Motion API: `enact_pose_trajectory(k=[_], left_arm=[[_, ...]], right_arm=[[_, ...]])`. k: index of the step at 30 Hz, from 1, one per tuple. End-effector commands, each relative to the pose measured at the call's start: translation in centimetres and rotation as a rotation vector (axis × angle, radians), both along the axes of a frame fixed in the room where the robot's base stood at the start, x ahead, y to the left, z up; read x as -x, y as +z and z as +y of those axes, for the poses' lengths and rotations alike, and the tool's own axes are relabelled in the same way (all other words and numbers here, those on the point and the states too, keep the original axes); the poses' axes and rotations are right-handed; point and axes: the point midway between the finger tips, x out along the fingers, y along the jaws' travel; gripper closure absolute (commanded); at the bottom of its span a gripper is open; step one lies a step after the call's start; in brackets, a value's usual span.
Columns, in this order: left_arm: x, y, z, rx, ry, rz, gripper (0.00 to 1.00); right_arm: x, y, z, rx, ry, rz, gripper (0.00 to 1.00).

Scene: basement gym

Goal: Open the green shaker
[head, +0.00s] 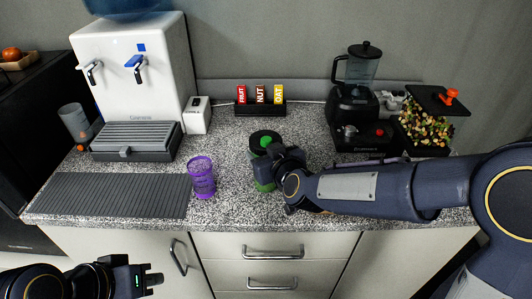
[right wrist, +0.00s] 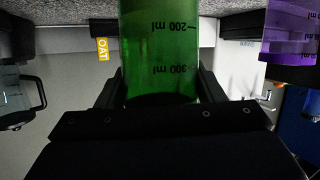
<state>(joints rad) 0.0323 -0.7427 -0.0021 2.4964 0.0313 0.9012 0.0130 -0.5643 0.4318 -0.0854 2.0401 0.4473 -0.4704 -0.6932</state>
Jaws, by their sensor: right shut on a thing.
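The green shaker (head: 262,183) stands on the speckled counter in the middle of the head view. Its black lid (head: 265,138) is on top. My right gripper (head: 270,160) reaches in from the right and is shut on the shaker's body, hiding part of it. In the right wrist view the green see-through body (right wrist: 160,50), with upside-down ml marks, sits between my right fingers. The lid is not seen there. My left gripper (head: 154,275) is at the lower left, in front of the cabinets and away from the shaker. It looks open and empty.
A purple shaker (head: 202,180) stands left of the green one. A grey ribbed mat (head: 110,195) and a white water dispenser (head: 135,70) are further left. Small boxes (head: 260,95) and a blender (head: 362,85) stand behind. My right forearm crosses the counter's right side.

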Motion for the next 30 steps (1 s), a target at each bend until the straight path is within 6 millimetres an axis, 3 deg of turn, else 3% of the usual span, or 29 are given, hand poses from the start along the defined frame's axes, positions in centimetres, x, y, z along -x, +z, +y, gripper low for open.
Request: enact_pose_trajectory(k=[1, 2, 6, 18, 30], left_arm=[[0.0, -0.3, 0.0, 0.000, 0.000, 0.000, 1.00], [0.0, -0.3, 0.0, 0.000, 0.000, 0.000, 1.00], [0.0, -0.2, 0.0, 0.000, 0.000, 0.000, 1.00], [0.0, 0.3, 0.0, 0.000, 0.000, 0.000, 1.00], [0.0, 1.7, 0.0, 0.000, 0.000, 0.000, 1.00]], right_arm=[[0.0, -0.3, 0.0, -0.001, 0.000, -0.002, 1.00], [0.0, -0.3, 0.0, 0.000, 0.000, 0.000, 0.37], [0.0, -0.2, 0.0, 0.000, 0.000, 0.001, 0.19], [0.3, 0.4, -0.1, 0.000, 0.000, 0.000, 0.16], [7.2, 3.2, -2.9, -0.002, 0.001, 0.000, 0.16]])
